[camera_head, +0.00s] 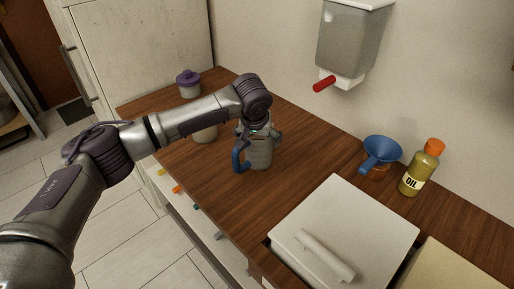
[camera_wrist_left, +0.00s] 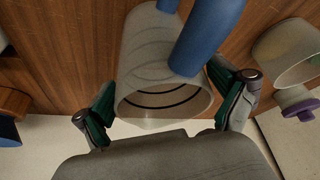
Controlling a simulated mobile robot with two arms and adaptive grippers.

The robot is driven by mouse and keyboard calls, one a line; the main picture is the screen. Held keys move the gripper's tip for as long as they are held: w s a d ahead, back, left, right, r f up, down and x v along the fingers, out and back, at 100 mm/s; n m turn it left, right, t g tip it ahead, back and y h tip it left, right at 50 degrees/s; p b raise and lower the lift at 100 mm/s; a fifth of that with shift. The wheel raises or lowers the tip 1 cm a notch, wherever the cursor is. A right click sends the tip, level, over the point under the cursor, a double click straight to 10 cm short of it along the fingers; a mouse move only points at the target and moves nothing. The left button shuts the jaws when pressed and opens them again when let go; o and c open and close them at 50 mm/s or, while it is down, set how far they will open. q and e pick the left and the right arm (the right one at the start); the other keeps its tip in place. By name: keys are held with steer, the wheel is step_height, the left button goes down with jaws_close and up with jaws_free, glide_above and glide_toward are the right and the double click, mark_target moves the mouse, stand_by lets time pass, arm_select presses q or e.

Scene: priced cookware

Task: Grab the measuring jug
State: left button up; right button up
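The measuring jug (camera_head: 259,154) is a pale, clear-looking cup with a blue handle (camera_head: 239,161). It stands upright on the wooden counter, near its middle. In the left wrist view the jug (camera_wrist_left: 150,65) fills the centre, with its open rim towards my palm and its blue handle (camera_wrist_left: 207,35) to the right. My left gripper (camera_head: 260,134) is over the jug's top. In the wrist view its fingers (camera_wrist_left: 163,98) are spread on both sides of the rim, with what looks like a small gap at each side. My right gripper is out of view.
A jar with a purple lid (camera_head: 188,76) stands at the back left; another pale container (camera_head: 205,134) is beside the jug, partly behind my arm. A blue funnel (camera_head: 382,150), an oil bottle (camera_head: 420,168) and a white lidded box (camera_head: 342,232) are to the right. A dispenser (camera_head: 352,38) hangs on the wall.

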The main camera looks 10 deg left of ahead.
arm_select(q)
steer(key=c, duration=0.8)
